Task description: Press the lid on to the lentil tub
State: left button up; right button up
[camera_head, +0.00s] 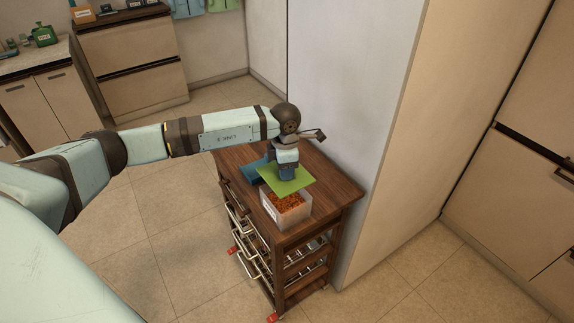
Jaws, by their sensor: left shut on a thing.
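The lentil tub (287,214) is a clear box with a white label, filled with orange-brown lentils, near the front of a wooden trolley's top. The green square lid (286,181) is in my left gripper (287,172), which is shut on it from above. The lid is tilted and sits above and behind the tub, covering its rear part in this view. The lentils show at the front of the tub. I cannot tell whether the lid touches the rim. My right gripper is not in view.
The wooden trolley (334,187) has wire drawers and red-marked wheels. A pale wall (345,120) stands close on the right. Floor at the left is clear.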

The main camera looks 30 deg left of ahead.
pick_arm(q)
jog(key=shift+f+b, duration=0.85)
jog(key=shift+f, duration=1.1)
notch_tip(320, 180, down, 2)
jog(key=shift+f+b, duration=0.1)
jog(key=shift+b, duration=0.75)
jog(key=shift+b, duration=0.3)
jog(key=shift+f+b, duration=0.1)
jog(key=shift+b, duration=0.35)
dwell(0.5)
